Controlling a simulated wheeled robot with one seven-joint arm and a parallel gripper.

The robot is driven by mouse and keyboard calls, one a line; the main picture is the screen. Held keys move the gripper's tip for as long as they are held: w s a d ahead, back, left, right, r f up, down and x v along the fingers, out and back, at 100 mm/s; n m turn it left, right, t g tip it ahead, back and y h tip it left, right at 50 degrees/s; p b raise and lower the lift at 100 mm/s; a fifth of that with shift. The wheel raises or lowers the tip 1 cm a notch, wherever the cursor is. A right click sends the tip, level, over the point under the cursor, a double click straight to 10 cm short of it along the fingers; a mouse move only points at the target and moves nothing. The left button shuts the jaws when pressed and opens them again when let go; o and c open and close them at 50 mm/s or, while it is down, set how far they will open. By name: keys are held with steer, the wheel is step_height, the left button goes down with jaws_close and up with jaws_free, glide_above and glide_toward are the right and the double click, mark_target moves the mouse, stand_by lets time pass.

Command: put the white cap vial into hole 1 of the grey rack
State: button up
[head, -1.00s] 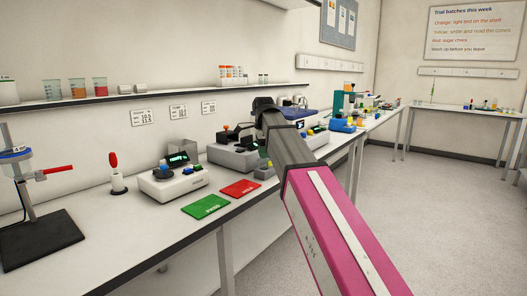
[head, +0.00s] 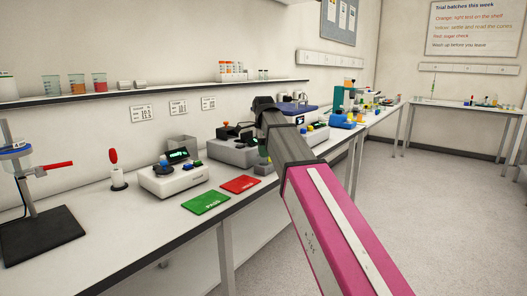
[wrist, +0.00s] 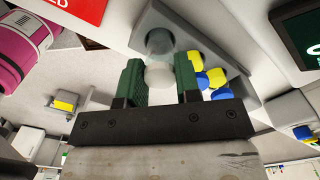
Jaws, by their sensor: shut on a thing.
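The vial with a white cap (wrist: 159,75) is between the two green fingers of my gripper (wrist: 159,82) in the wrist view, its clear body extending past the cap. The fingers are shut on the cap. The grey rack (wrist: 232,50) lies behind the vial in the wrist view, with a dark round hole near the vial's far end. I cannot tell whether the vial is over or inside a hole. In the head view a small grey block, likely the rack (head: 265,169), shows below my wrist; my arm partly hides it.
Several blue and yellow caps (wrist: 213,76) crowd the right finger. A red card (head: 241,184) and a green card (head: 206,202) lie on the bench, left of the rack. Other devices stand close behind my gripper.

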steer(key=shift+f, duration=0.6)
stand_by(0.3)
steer(key=o, duration=1)
steer(key=shift+o, duration=0.2)
